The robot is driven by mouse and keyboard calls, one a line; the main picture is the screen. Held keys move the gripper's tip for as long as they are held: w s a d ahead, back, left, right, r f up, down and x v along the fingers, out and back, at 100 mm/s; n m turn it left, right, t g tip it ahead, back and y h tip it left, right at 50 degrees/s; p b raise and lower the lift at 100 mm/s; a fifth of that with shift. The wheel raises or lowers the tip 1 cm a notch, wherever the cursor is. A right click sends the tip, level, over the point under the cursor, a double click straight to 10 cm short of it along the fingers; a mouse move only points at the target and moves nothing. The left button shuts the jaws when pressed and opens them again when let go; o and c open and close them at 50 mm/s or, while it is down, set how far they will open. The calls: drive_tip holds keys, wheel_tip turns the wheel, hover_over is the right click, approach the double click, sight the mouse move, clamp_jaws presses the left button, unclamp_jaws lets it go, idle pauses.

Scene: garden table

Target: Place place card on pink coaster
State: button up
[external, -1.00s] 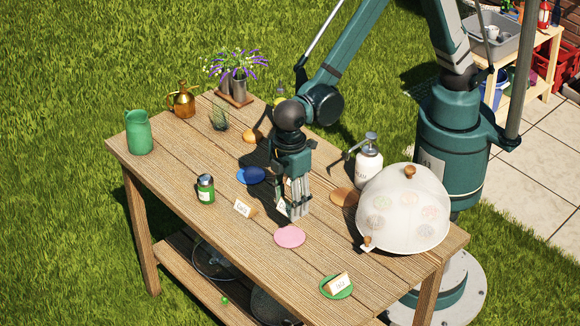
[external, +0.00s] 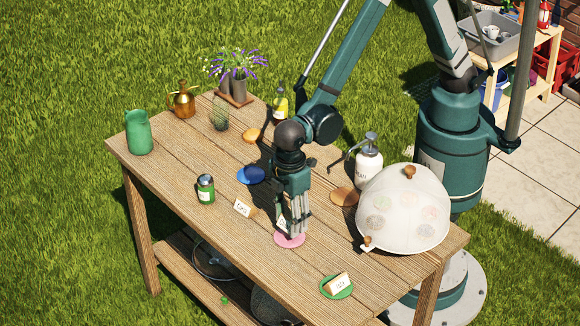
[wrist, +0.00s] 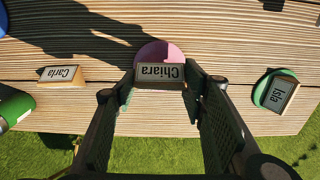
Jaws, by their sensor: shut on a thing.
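The pink coaster (external: 290,241) lies flat near the front edge of the table. My gripper (external: 288,232) is low over it, fingers pointing down. In the wrist view my gripper (wrist: 161,84) is shut on a place card (wrist: 160,74) marked "Chiara", with one finger at each end of it. The card is over the near part of the pink coaster (wrist: 158,50); whether it touches the coaster I cannot tell. In the external view the fingers mostly hide this card. A second card, "Carla" (wrist: 62,75), stands on the bare table, and a third, "Isla" (wrist: 280,93), stands on the green coaster (wrist: 262,90).
A green-labelled jar (external: 205,190) stands to the left. Blue (external: 251,174) and orange coasters (external: 251,135) lie farther back. A white mesh dome (external: 405,212) and a pump bottle (external: 368,165) stand to the right. The front table strip between pink and green coasters is clear.

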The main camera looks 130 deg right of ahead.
sight(289, 228)
drive_tip(key=shift+f, duration=1.6)
drive_tip(key=shift+f+b, duration=0.15)
drive_tip(key=shift+b, duration=0.15)
drive_tip(key=o, duration=0.8)
wheel_tip(289, 228, up, 12)
drive_tip(key=shift+r+p, duration=0.15)
drive_tip(key=shift+p, duration=0.7)
